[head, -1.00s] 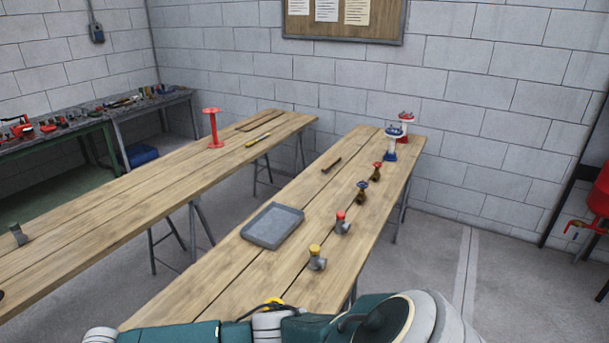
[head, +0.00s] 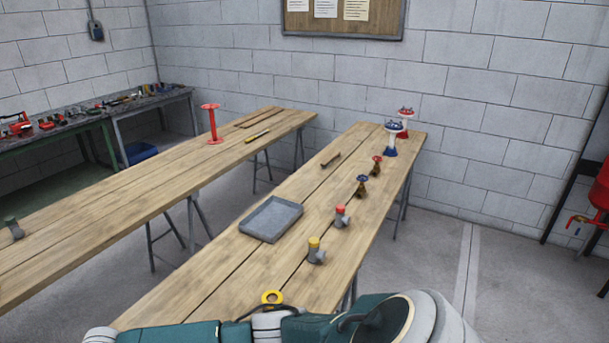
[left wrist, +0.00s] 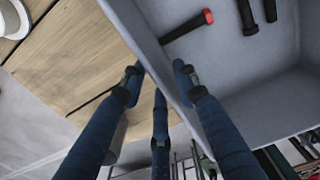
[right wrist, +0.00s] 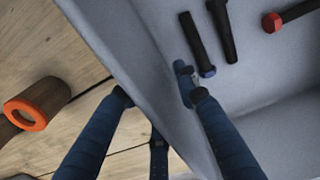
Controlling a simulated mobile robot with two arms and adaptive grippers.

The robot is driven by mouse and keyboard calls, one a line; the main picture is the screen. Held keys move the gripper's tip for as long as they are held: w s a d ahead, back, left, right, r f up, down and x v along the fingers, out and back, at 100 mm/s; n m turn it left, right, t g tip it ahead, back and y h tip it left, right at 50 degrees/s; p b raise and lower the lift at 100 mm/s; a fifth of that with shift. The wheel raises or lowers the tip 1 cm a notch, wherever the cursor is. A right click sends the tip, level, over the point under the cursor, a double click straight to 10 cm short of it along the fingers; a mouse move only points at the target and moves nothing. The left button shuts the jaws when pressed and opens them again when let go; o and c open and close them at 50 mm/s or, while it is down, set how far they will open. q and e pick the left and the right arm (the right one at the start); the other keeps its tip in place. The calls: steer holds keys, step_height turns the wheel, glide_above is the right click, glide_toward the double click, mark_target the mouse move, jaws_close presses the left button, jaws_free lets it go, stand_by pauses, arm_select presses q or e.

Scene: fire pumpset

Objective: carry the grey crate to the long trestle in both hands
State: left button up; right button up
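The grey crate shows in the left wrist view (left wrist: 285,85) and the right wrist view (right wrist: 265,75). Black bolts and red- or blue-ended pieces lie in it. My left gripper (left wrist: 157,72) has fingers on both sides of one wall, shut on it. My right gripper (right wrist: 150,82) likewise grips a wall. Planks show below the crate; I cannot tell whether it touches them. Neither gripper nor this crate can be made out in the head view. Two long plank trestles stand there, one at left (head: 150,190) and one nearer the middle (head: 225,280).
A shallow grey tray (head: 271,219), a yellow-capped fitting (head: 316,251), a red-capped fitting (head: 341,217), valves and a yellow ring (head: 271,297) are on the middle trestle. A red flanged pipe (head: 212,124) stands on the left trestle. Much of that trestle's near stretch is bare.

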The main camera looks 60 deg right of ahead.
steer(key=shift+w, duration=0.1)
step_height(320, 180, up, 12)
arm_select(q)
step_height(320, 180, up, 12)
stand_by(0.8)
steer(key=shift+f, duration=0.1)
arm_select(e)
steer(key=shift+f, duration=0.1)
